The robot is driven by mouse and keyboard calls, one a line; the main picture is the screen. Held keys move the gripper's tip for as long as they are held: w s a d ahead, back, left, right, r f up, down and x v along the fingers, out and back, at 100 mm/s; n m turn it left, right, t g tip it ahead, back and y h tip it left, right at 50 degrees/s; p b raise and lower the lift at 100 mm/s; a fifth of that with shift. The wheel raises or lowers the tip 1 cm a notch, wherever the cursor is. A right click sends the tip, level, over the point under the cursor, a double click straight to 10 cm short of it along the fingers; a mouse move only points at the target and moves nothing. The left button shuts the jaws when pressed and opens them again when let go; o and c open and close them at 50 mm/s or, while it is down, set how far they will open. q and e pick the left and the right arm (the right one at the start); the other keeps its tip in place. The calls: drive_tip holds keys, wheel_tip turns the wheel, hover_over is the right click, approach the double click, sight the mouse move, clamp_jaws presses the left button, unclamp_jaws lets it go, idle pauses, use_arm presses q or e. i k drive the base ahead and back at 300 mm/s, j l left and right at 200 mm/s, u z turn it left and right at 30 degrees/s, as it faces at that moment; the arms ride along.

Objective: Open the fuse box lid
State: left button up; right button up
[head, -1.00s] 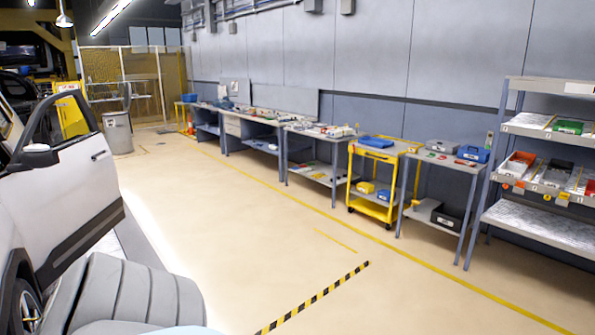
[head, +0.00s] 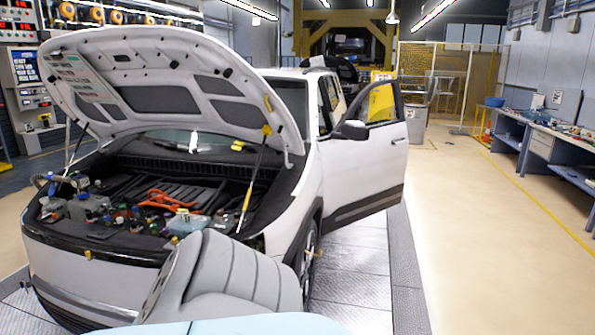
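The white car (head: 345,185) stands at the left and middle with its hood (head: 160,85) raised. Its engine bay is open and shows small crowded parts. Among them are orange cables (head: 165,200), a pale blue translucent tank (head: 187,222) at the front right, and a grey boxy part (head: 90,207) at the left. I cannot tell at this size which part is the fuse box or its lid. Neither of my grippers is in view.
A grey padded shape (head: 235,275) covers the car's near front corner. The open car door (head: 365,170) juts out to the right. A strut (head: 255,175) stands at the bay's right side. The floor (head: 480,240) on the right is clear, with workbenches (head: 545,145) along the wall.

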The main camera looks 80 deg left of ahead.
sight(225, 228)
drive_tip(key=u, duration=2.85)
drive_tip(key=i+j+u, duration=0.1)
drive_tip(key=i, duration=0.25)
drive_tip(key=i+j, duration=0.15)
drive_tip(key=i, duration=0.15)
drive_tip(key=j+u, duration=0.05)
